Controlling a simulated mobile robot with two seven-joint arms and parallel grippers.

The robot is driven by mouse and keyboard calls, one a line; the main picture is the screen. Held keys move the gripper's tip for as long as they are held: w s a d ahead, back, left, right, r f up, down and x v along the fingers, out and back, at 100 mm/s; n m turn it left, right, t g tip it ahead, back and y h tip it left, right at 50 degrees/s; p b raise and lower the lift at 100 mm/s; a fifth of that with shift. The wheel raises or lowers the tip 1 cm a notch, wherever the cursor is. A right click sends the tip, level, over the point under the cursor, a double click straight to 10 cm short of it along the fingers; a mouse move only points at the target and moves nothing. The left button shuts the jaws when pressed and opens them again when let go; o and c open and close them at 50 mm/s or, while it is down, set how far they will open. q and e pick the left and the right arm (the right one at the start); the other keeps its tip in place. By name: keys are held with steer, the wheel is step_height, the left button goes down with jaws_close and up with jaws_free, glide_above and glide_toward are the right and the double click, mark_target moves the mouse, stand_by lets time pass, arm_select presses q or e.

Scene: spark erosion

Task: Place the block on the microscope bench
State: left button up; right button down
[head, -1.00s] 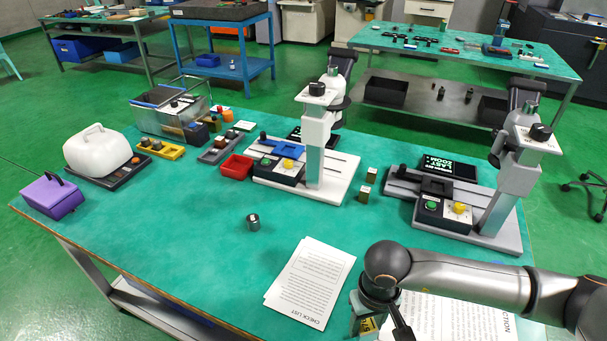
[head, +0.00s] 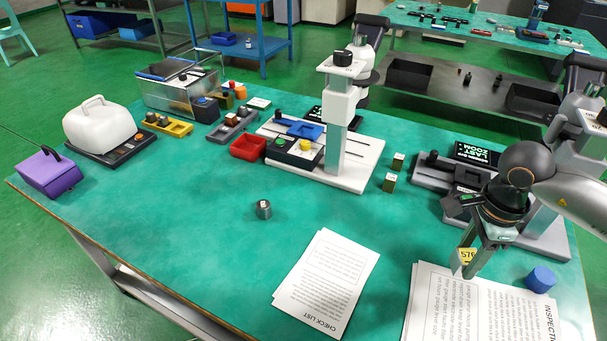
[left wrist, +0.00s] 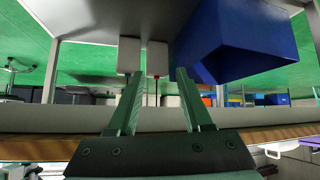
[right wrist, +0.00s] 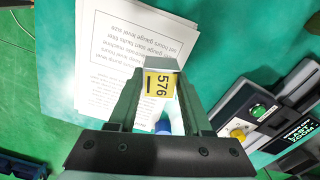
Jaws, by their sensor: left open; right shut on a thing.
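My right gripper (head: 472,258) is shut on a grey metal block with a yellow label reading 576 (right wrist: 160,83). In the head view the block's yellow label (head: 464,256) shows between the fingers, above the inspection sheet (head: 460,310). The right microscope (head: 548,222) stands just behind the gripper, partly hidden by my right arm. The left microscope (head: 338,110) stands on its white base (head: 350,172) at mid-table. My left gripper (left wrist: 160,73) is open and empty in the left wrist view, apart from the blue bin (left wrist: 245,40); it is outside the head view.
The checklist (head: 327,285) and a small metal cylinder (head: 263,210) lie to the left. Two small blocks (head: 390,182) stand between the microscopes. The green table (head: 180,225) is clear at front left.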

steer(key=d+r+m, duration=0.1)
steer(key=m, duration=0.1)
steer(key=d+r+m+b, duration=0.1)
steer(key=m, duration=0.2)
steer(key=d+r+m+b, duration=0.1)
steer(key=d+m, duration=0.1)
steer(key=m, duration=0.1)
steer(key=shift+s+r, duration=0.3)
steer(key=shift+r, duration=0.05)
glide_above(405, 254)
steer(key=f, duration=0.8)
steer(key=shift+s+d+f+p, duration=0.35)
steer(key=shift+f, duration=0.05)
steer(key=shift+w+a+f, duration=0.2)
steer(key=shift+w+f, duration=0.05)
steer(key=shift+f, duration=0.15)
steer(key=shift+w+f, duration=0.1)
steer(key=shift+f, duration=1.6)
steer(key=shift+a, duration=0.1)
